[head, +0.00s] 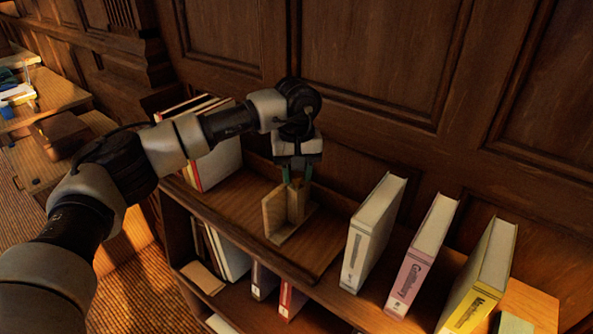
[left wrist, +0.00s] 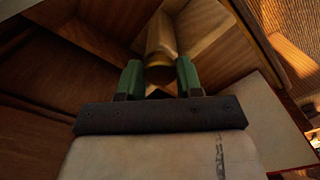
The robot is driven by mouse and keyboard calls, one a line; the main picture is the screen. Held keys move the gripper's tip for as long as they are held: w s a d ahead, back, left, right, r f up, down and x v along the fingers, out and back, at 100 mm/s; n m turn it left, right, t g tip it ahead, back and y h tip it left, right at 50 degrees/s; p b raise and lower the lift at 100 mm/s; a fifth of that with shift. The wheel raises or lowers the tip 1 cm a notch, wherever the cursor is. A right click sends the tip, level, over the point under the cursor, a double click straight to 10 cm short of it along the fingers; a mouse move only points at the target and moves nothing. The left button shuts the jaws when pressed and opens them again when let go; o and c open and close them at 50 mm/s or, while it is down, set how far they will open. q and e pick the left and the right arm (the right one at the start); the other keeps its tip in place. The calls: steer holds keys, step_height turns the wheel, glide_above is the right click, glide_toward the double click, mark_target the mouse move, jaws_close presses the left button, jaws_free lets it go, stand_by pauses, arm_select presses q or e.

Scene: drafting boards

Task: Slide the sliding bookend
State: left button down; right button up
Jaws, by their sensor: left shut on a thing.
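The sliding bookend (head: 275,213) is a light wooden piece with an upright plate and a flat base, standing on the top shelf of the bookcase. My left gripper (head: 297,177) reaches down onto it from above. Its green fingers are shut on the bookend's upper part. In the left wrist view the left gripper (left wrist: 160,78) has a finger on each side of the rounded wooden part of the bookend (left wrist: 161,45). My right gripper is not in view.
White books (head: 222,160) stand on the shelf to the left of the bookend. A grey-white book (head: 368,235), a pink book (head: 420,255) and a yellow book (head: 480,275) stand to its right. Bare shelf (head: 235,205) lies left of the bookend. A panelled wall rises behind.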

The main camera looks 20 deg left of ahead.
arm_select(q)
steer(key=shift+s+d, duration=0.1)
steer(key=shift+d, duration=0.25)
steer(key=s+d+b, duration=0.3)
steer(key=d, duration=0.6)
steer(key=shift+s+d, duration=0.15)
steer(key=shift+s, duration=0.05)
steer(key=c, duration=1.2)
jaws_free()
steer(key=o, duration=0.5)
steer(key=shift+s+d, duration=0.1)
steer(key=shift+d, duration=0.15)
steer(key=shift+c, duration=0.2)
steer(key=shift+a, duration=0.1)
